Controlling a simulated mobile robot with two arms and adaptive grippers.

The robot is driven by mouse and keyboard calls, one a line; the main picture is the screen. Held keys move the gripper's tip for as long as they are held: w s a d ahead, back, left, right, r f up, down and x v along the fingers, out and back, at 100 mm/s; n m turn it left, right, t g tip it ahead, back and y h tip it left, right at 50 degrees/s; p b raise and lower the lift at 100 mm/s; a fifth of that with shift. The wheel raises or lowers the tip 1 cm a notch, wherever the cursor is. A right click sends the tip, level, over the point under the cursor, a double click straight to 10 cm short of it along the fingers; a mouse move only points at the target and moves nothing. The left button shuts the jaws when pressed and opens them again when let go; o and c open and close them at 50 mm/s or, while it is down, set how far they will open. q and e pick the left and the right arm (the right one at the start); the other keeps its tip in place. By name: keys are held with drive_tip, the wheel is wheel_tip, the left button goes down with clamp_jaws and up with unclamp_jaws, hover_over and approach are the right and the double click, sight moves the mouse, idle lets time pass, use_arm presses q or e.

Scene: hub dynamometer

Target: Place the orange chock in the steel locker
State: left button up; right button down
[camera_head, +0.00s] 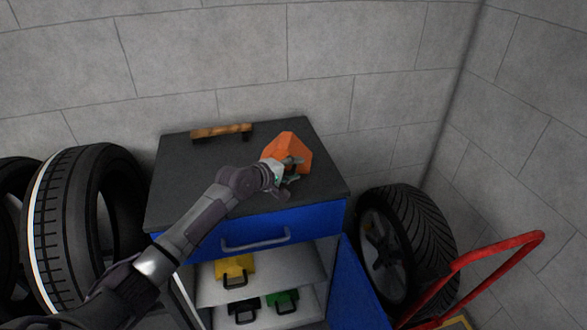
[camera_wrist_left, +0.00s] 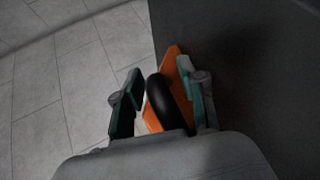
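The orange chock (camera_head: 284,145) sits on the dark top of a blue cabinet, near its right side. The cabinet (camera_head: 205,240), apparently the steel locker, has its lower door (camera_head: 358,290) swung open, showing pale shelves inside. My left gripper (camera_head: 290,172) is at the near side of the chock. In the left wrist view the gripper (camera_wrist_left: 163,95) is open, its fingers on either side of the chock's black handle (camera_wrist_left: 172,102). A gap shows between the left finger and the handle; the right finger is close to it. My right gripper is out of view.
A yellow case (camera_head: 235,268) is on the upper shelf; black (camera_head: 244,304) and green (camera_head: 283,300) ones are below. A wooden-backed item (camera_head: 221,131) lies at the cabinet top's back. Tyres stand left (camera_head: 75,225) and right (camera_head: 425,240). A red handle (camera_head: 490,250) rises front right.

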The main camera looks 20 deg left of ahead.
use_arm(q)
drive_tip(key=v, duration=1)
drive_tip(key=shift+s, duration=0.3)
drive_tip(key=shift+v, duration=0.75)
